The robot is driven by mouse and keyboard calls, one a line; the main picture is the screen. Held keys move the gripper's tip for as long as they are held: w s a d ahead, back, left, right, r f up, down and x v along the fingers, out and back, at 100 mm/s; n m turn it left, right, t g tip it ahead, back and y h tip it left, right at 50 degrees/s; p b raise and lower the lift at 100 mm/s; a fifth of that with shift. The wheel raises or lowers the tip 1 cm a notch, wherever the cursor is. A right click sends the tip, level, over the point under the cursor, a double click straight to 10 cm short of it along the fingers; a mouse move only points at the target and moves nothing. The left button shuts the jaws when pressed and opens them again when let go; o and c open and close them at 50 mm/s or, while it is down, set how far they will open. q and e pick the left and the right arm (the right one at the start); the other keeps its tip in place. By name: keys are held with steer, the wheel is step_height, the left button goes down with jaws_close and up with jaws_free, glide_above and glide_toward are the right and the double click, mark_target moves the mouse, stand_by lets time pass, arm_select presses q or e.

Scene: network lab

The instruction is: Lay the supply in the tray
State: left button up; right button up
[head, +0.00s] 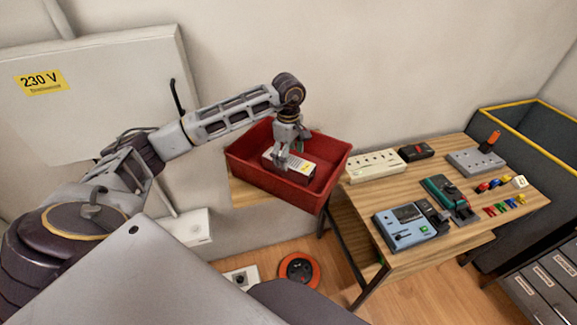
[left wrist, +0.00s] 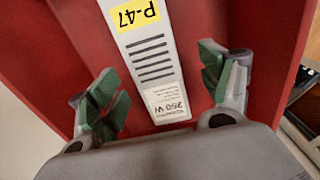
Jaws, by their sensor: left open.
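The supply (head: 304,167) is a light grey box with a yellow label. It lies inside the red tray (head: 333,187), on its floor as far as I can see. In the left wrist view the supply (left wrist: 152,62) shows a yellow "P-47" label, dark vent slots and a "250 W" label, with the red tray (left wrist: 215,20) around it. My left gripper (head: 284,163) is over the tray at the supply. In the left wrist view its green-padded fingers (left wrist: 160,90) are open, one on each side of the supply, with gaps between. My right gripper is not in view.
The tray stands on a wooden surface (head: 240,194) against the wall. To its right, a wooden table (head: 375,200) holds a power strip (head: 375,165), meters and small coloured parts. A panel marked 230 V (head: 100,90) is at the left. An orange cable reel (head: 299,269) is on the floor.

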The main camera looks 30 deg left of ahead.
mark_target(289, 159)
arm_select(q)
steer(key=shift+w+a+f+p, duration=0.15)
steer(key=shift+f+p, duration=0.2)
steer(key=shift+f, duration=0.85)
steer(key=shift+w+a+f+p, duration=0.1)
steer(key=shift+f+p, duration=0.25)
steer(key=shift+f, duration=0.8)
steer(key=shift+d, duration=0.1)
jaws_close()
steer(key=shift+w+r, duration=0.1)
